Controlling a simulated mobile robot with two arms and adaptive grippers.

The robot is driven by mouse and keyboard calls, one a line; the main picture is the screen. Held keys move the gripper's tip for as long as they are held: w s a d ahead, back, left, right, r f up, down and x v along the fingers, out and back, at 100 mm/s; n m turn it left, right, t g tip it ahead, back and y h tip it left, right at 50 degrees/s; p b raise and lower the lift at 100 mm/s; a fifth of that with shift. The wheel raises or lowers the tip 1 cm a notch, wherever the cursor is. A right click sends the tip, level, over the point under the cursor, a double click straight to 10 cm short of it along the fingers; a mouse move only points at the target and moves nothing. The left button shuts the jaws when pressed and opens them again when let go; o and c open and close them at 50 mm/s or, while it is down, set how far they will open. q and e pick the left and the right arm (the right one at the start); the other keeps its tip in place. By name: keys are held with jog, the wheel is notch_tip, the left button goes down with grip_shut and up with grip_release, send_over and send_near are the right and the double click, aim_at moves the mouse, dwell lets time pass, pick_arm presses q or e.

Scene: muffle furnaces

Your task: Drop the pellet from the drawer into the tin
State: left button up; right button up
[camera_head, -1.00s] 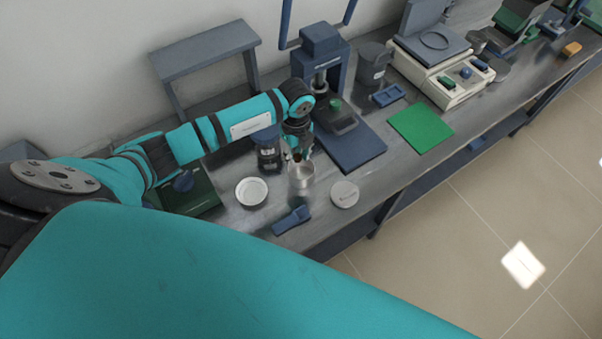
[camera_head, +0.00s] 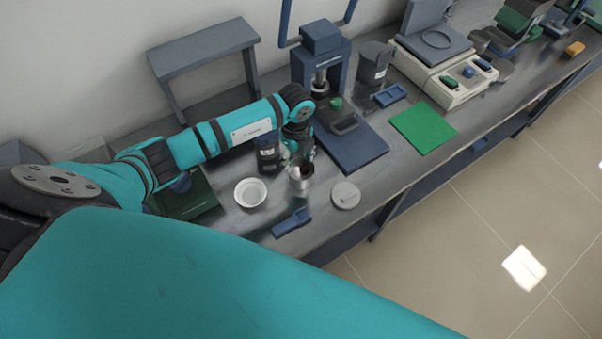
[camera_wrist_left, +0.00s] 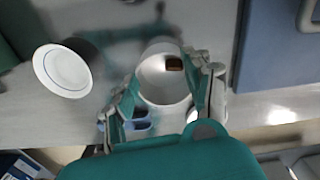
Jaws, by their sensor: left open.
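The tin (camera_head: 301,183) is an open silvery metal cup standing on the bench. In the left wrist view the tin (camera_wrist_left: 160,93) shows from above between the fingers. A small brown pellet (camera_wrist_left: 174,63) shows inside its mouth, near the wall; whether it rests on the bottom I cannot tell. My left gripper (camera_head: 298,157) is just above the tin, its fingers spread. In the wrist view the left gripper (camera_wrist_left: 165,84) has nothing between its fingertips but the view of the tin and pellet. I cannot pick out the drawer for certain. My right gripper is not in view.
A white dish (camera_head: 250,192), a round grey lid (camera_head: 345,195) and a blue holder (camera_head: 291,222) lie around the tin. A dark jar (camera_head: 268,160) stands close behind. A blue press (camera_head: 322,60) and a green mat (camera_head: 423,128) are to the right.

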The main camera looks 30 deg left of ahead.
aim_at(297, 173)
pick_arm(q)
notch_tip(297, 173, up, 12)
dwell(0.5)
dwell(0.3)
